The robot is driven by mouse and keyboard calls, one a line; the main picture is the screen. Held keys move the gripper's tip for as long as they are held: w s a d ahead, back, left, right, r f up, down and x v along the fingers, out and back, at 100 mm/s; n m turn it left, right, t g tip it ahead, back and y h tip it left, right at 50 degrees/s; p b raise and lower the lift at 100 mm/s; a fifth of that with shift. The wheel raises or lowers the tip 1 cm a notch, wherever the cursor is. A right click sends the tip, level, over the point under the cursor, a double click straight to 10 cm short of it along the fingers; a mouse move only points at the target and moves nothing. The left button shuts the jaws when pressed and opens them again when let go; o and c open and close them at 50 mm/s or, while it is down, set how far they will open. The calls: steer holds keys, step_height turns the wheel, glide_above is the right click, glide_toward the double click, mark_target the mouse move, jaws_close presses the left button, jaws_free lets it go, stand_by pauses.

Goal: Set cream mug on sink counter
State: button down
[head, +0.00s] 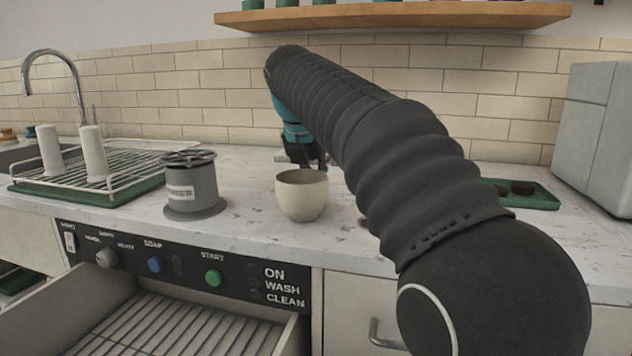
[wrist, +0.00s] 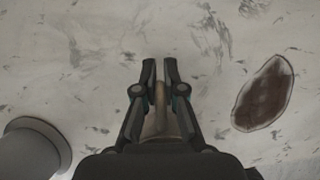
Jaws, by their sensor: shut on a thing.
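The cream mug (head: 302,197) is upright over the middle of the marble counter (head: 245,240), right of a grey canister. I cannot tell whether its base touches the counter. My gripper (head: 304,163) points down at the mug's far side, and the mug's rim hides its fingertips in the head view. In the wrist view, my gripper (wrist: 160,68) has its fingers close together, with a narrow beige part of the mug (wrist: 160,112) between them. The gripper body hides the rest of the mug there.
The grey canister (head: 191,186) stands close on the left; a dish rack (head: 122,170) and sink tap (head: 52,60) lie beyond. A brown stain (wrist: 263,94) marks the counter on the right. A green tray (head: 535,195) and grey machine (head: 597,135) stand far right. The washer drawer (head: 160,325) is open below.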

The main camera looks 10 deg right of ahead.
steer(key=c, duration=1.3)
jaws_free()
steer(key=shift+o, duration=0.2)
steer(key=v, duration=1.2)
steer(key=shift+p, duration=0.4)
steer(key=shift+r, duration=0.1)
